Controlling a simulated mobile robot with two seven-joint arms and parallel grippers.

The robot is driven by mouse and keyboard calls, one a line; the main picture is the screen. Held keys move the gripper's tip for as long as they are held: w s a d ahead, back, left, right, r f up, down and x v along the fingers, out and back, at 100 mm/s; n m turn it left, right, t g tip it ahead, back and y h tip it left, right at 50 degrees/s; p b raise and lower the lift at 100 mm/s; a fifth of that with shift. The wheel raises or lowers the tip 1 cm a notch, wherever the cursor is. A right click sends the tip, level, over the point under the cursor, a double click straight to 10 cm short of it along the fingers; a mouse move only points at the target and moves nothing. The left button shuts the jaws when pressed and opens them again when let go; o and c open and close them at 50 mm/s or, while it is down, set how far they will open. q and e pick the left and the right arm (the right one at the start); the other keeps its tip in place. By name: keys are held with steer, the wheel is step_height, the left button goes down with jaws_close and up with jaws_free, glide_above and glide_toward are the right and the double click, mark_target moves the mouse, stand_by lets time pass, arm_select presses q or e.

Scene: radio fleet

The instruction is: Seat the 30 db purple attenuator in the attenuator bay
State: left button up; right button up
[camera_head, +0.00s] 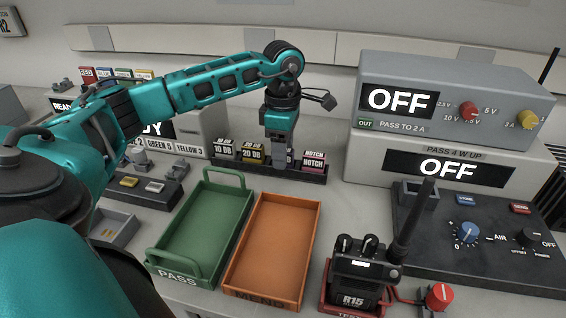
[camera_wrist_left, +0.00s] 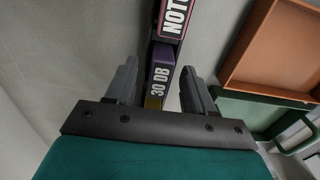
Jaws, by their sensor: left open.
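The purple 30 dB attenuator (camera_wrist_left: 161,72) shows in the left wrist view between the two fingers of my left gripper. It stands in the dark rack (camera_head: 307,175) between the 20 dB block and the NOTCH block. In the head view my left gripper (camera_head: 279,150) is over that rack and hides most of the attenuator. The gripper is open, with a gap between each finger and the attenuator. A grey open-topped socket (camera_head: 416,193) sits on the dark panel at right; I cannot tell whether it is the attenuator bay. My right gripper is not in view.
The 10 dB (camera_head: 223,148) and 20 dB (camera_head: 252,151) blocks stand left of my gripper, the NOTCH block (camera_head: 313,159) right. In front lie a green tray (camera_head: 206,222) and an orange tray (camera_head: 274,245). A radio (camera_head: 356,273) with an antenna stands at the front right.

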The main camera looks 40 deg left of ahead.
arm_select(q)
steer(key=shift+f, duration=0.25)
jaws_close()
steer(key=shift+r, duration=0.1)
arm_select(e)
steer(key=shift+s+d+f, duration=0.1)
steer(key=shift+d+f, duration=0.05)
arm_select(q)
steer(key=shift+r, duration=0.5)
step_height(320, 180, up, 19)
steer(key=p, duration=0.5)
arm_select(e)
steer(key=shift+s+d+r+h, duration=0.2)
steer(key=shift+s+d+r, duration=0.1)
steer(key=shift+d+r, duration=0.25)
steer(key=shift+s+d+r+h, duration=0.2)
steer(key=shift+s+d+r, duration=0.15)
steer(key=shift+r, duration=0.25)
